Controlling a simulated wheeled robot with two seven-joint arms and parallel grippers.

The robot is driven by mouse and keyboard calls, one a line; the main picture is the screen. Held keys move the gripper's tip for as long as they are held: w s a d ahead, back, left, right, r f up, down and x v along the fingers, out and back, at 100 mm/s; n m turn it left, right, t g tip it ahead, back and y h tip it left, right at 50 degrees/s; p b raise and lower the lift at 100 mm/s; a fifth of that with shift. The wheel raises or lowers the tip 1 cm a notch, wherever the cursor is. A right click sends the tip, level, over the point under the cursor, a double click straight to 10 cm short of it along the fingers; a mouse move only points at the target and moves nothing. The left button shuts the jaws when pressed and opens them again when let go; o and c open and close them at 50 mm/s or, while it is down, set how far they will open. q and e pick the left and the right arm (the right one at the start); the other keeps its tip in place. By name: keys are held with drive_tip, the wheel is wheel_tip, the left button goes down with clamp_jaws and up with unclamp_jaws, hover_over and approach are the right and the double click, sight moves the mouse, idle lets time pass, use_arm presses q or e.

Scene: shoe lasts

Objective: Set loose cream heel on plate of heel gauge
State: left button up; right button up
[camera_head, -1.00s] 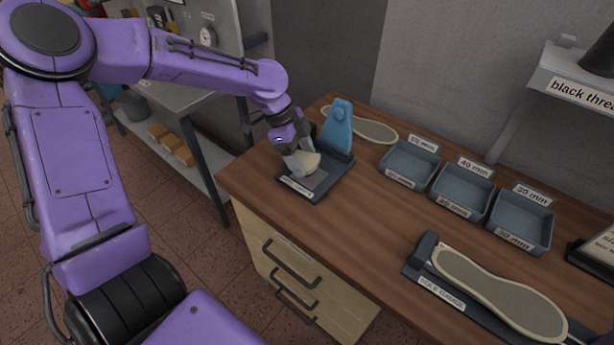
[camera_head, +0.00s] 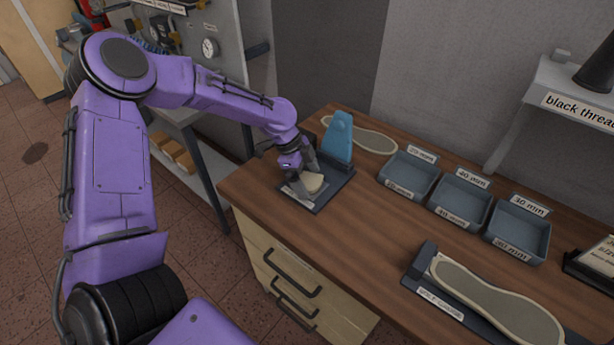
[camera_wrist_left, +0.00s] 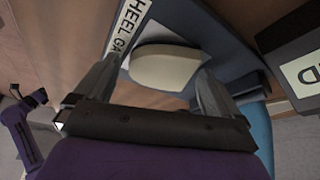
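The cream heel (camera_head: 313,183) sits low on the plate of the heel gauge (camera_head: 322,200), a dark base with a blue upright (camera_head: 338,137) behind it. The heel also shows in the left wrist view (camera_wrist_left: 165,68), pale and rounded, over the grey plate beside the "HEEL GA…" label. My left gripper (camera_head: 305,178) is down at the plate, its fingers spread on either side of the heel. In the left wrist view the left gripper (camera_wrist_left: 163,75) looks open; any slight finger contact is hard to make out. My right gripper is out of view.
Three labelled blue-grey trays (camera_head: 461,199) stand right of the gauge. A sole gauge (camera_head: 428,290) holding a sole lies at the front right. Another sole (camera_head: 366,138) lies behind the gauge. The wooden bench (camera_head: 365,235) is clear between them.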

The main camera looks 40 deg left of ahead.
use_arm(q)
drive_tip(key=v, duration=1.2)
